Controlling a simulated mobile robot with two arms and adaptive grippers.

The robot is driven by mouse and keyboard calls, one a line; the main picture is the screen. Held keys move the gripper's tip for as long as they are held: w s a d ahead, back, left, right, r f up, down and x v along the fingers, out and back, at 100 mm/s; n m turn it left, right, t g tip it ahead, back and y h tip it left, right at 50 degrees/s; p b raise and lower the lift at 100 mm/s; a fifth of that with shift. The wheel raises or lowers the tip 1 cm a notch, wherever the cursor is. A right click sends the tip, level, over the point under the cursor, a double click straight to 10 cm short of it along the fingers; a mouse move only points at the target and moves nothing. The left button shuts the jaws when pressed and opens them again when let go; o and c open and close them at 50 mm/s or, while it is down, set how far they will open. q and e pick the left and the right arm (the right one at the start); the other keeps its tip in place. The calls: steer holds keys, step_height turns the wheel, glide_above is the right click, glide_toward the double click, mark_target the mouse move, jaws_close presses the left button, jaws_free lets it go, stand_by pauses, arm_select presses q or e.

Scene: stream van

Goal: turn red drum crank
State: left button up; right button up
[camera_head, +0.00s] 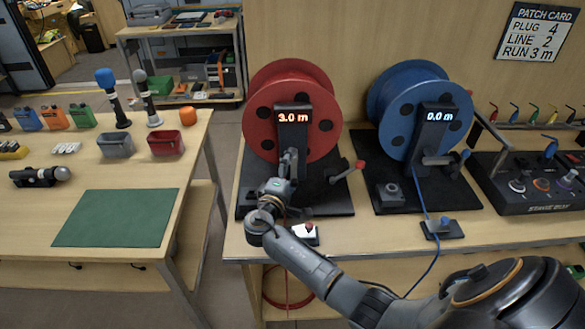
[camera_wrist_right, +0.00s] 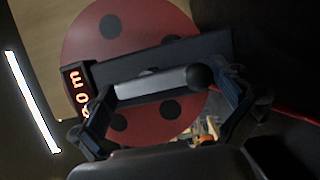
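The red drum (camera_head: 325,112) stands upright on a dark base, its display (camera_head: 293,117) reading 3.0 m. A grey lever with a red knob (camera_head: 360,164) sticks out to the right of its post. My right gripper (camera_head: 289,160) is in front of the post, left of that knob. In the right wrist view, its fingers (camera_wrist_right: 160,88) are spread apart, with a grey rod with a black ball end (camera_wrist_right: 150,84) between them in front of the red disc (camera_wrist_right: 90,45). Whether they touch the rod, I cannot tell. My left gripper is out of view.
A blue drum (camera_head: 394,110) reading 0.0 m stands to the right, with its own crank. A control panel (camera_head: 530,185) is at far right. The left table has a bare green mat (camera_head: 118,218).

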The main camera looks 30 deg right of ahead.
steer(key=v, duration=1.2)
stand_by(0.4)
